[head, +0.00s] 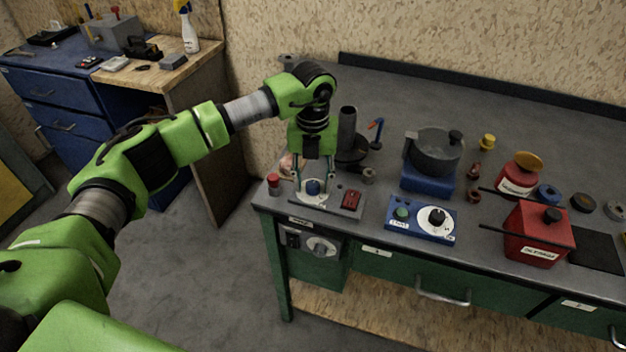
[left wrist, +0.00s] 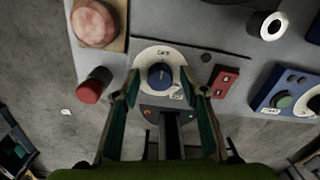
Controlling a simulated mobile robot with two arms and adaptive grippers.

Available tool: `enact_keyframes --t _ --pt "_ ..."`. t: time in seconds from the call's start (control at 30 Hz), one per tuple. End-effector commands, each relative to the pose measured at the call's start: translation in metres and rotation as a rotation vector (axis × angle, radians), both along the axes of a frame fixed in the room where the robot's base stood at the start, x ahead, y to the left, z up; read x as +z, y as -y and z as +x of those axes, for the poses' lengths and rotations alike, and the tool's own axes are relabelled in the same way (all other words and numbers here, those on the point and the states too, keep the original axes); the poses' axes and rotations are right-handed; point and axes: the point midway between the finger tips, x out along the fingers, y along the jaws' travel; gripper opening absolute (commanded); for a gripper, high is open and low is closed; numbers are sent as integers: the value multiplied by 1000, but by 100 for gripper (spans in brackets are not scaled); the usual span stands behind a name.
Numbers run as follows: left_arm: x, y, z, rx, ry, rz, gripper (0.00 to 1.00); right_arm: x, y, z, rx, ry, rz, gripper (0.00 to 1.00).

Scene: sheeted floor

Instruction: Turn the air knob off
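A blue knob (head: 313,187) sits on a pale round dial plate near the front left corner of the workbench. In the left wrist view the blue knob (left wrist: 160,77) lies on its white dial (left wrist: 150,58), whose lettering is too small to read surely. My left gripper (head: 314,188) points down over the knob. In the left wrist view its two fingers (left wrist: 168,92) are apart, one on each side of the knob, with nothing held between them. I cannot tell whether a finger touches the knob. My right gripper is in neither view.
A red button (head: 274,181) is left of the dial and a red switch (head: 351,200) is right. A blue control box (head: 422,219) with a black knob stands further right, below a grey pot (head: 434,152). A red box (head: 538,232) stands beyond it.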

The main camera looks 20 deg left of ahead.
Motion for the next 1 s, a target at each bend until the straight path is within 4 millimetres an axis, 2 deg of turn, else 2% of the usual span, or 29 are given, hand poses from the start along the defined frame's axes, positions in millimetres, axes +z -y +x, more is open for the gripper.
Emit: enact_keyframes --t 0.17,0.27,0.5,0.7,1.0 --pt "10 0 0 0 2 0 40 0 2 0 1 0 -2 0" --pt "26 0 1 0 3 0 40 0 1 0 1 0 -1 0" --pt "78 0 1 -1 4 0 40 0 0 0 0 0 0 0" --pt "109 0 1 0 2 0 40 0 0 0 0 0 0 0" --pt "121 0 0 0 0 0 40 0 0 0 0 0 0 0"
